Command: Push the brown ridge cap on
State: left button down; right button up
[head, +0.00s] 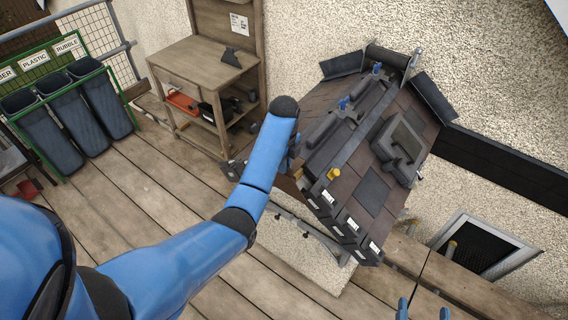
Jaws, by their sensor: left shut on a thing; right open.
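The small model roof (345,180) stands at the centre right, with brown and dark tiles and a line of dark grey ridge caps (322,130) along its top. Blue clips (343,103) sit on the ridge line. My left gripper (294,151) is at the near left end of the ridge, partly behind my own arm. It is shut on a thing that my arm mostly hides. I cannot make out the brown ridge cap clearly; a brown patch shows just below that gripper. My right gripper (423,312) is open and empty at the bottom edge, below the roof.
A wooden workbench (205,62) stands behind, to the left. Dark bins (45,135) are at the far left. The wooden deck (150,190) is clear between them.

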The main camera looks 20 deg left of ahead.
pick_arm(q)
jog(key=shift+w, duration=0.2)
jog(key=shift+w+d, duration=0.2)
jog(key=shift+w, duration=0.05)
jog(key=shift+w+d+f+b, duration=0.1)
jog(key=shift+w+b, duration=0.15)
jog(key=shift+b, duration=0.1)
dwell(0.6)
jog(key=shift+w+d, duration=0.1)
jog(key=shift+w, duration=0.2)
jog(key=shift+w+d+b, duration=0.2)
jog(key=shift+w+b, duration=0.2)
jog(key=shift+w, duration=0.15)
dwell(1.3)
jog(key=c, duration=1.1)
grip_release()
jog(key=shift+o, duration=0.2)
